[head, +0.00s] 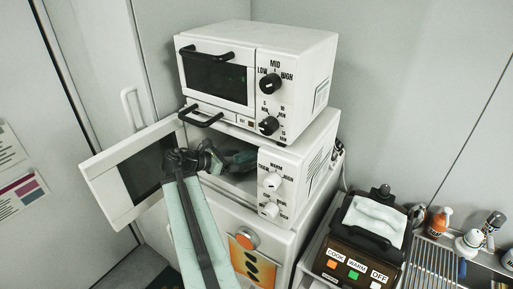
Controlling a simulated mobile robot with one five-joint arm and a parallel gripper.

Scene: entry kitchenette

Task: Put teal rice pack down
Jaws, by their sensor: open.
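My arm reaches up from the bottom of the head view into the open lower white microwave (298,160). My gripper (228,160) is inside its cavity, small and partly shadowed, with the jaws open. A small dull teal shape (241,157) shows at the jaws inside the cavity; it may be the teal rice pack, but I cannot tell it clearly from gripper parts. Whether it touches the jaws or the cavity floor is not clear. The microwave door (103,178) stands open to the left.
A white toaster oven (302,62) with black handles sits on top of the microwave. A white appliance with an orange knob (246,238) is below. At right stand a dark cooker (340,258), a dish rack (440,262) and several bottles. Walls close in behind.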

